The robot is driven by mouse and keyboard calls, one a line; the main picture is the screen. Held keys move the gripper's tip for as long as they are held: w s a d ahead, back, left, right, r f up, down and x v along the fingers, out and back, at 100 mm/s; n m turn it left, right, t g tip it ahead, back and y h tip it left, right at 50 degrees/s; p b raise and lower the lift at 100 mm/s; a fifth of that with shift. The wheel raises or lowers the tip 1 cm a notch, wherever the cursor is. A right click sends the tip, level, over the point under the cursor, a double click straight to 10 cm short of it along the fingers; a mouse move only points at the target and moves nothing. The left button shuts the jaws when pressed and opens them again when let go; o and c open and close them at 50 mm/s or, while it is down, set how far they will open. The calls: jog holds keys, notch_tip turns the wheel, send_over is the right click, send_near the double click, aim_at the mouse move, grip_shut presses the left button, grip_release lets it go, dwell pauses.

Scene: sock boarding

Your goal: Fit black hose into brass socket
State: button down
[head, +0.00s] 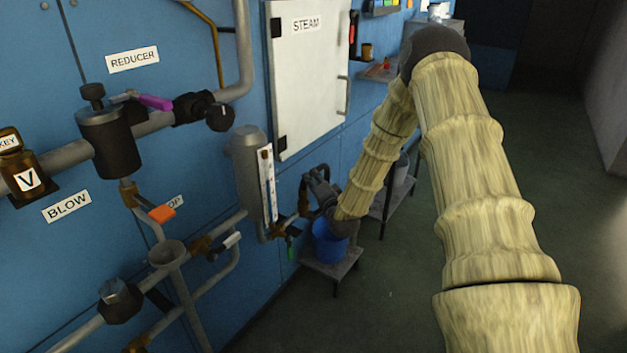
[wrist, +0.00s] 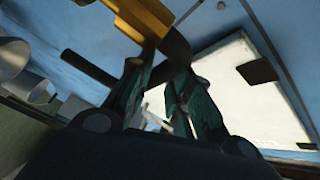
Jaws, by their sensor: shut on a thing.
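In the wrist view my gripper (wrist: 158,70) has its two dark green fingers closed on a curved black hose (wrist: 178,48). The hose bends up from between the fingertips and passes close beside a yellow-brown brass fitting (wrist: 142,16), which looks like the brass socket. I cannot tell whether the hose end is inside it or only beside it. In the head view my gripper (head: 318,186) is small and dark, at the pipework by the blue wall. The hose cannot be told apart from the gripper there.
A blue bucket (head: 329,246) stands on a low stool (head: 333,268) below my gripper. A gauge tube (head: 267,185) and grey cylinder (head: 247,170) are just left. The white STEAM panel (head: 309,80) is above. The floor (head: 400,300) to the right is clear.

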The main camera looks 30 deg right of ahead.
jog(key=shift+f+b, duration=0.65)
jog(key=shift+f, duration=0.55)
jog(key=c, duration=1.2)
grip_release()
jog(key=shift+c, duration=0.2)
jog(key=s+a, duration=0.2)
jog(key=s, duration=0.9)
jog(key=shift+s, duration=0.4)
jog(key=shift+f, duration=0.15)
